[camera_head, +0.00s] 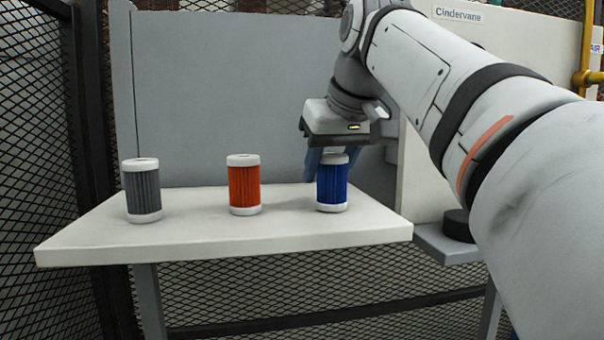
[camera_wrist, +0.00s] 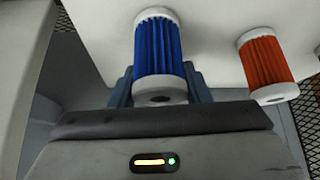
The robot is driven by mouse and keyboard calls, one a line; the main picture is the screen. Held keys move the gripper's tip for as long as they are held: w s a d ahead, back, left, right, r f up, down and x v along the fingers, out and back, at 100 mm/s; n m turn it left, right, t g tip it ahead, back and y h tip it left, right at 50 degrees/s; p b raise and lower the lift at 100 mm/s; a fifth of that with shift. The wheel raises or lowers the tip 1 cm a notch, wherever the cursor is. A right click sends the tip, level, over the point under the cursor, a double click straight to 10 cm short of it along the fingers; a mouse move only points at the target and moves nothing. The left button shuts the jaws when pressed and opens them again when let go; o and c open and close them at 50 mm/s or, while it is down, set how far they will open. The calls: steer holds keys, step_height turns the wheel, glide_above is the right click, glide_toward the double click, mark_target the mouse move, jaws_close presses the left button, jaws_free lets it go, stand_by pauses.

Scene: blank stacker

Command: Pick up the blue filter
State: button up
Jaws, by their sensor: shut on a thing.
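The blue filter (camera_head: 332,184), a pleated cylinder with white end caps, stands upright at the right side of the white table. My gripper (camera_head: 327,162) reaches down over it and is shut on its upper part. In the wrist view the blue filter (camera_wrist: 158,50) sits between the two blue-grey fingers of my gripper (camera_wrist: 160,82). The filter's base looks to be on or very near the table top; I cannot tell if there is a gap.
An orange filter (camera_head: 244,185) stands mid-table, also in the wrist view (camera_wrist: 266,66). A grey filter (camera_head: 141,191) stands at the left. The white table (camera_head: 200,237) is otherwise bare. A grey panel (camera_head: 230,90) rises behind it. A black round object (camera_head: 457,225) sits on a lower ledge at right.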

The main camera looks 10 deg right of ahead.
steer(key=shift+r, duration=0.1)
step_height(320, 180, up, 9)
steer(key=shift+w, duration=0.1)
steer(key=shift+r, duration=0.25)
stand_by(0.3)
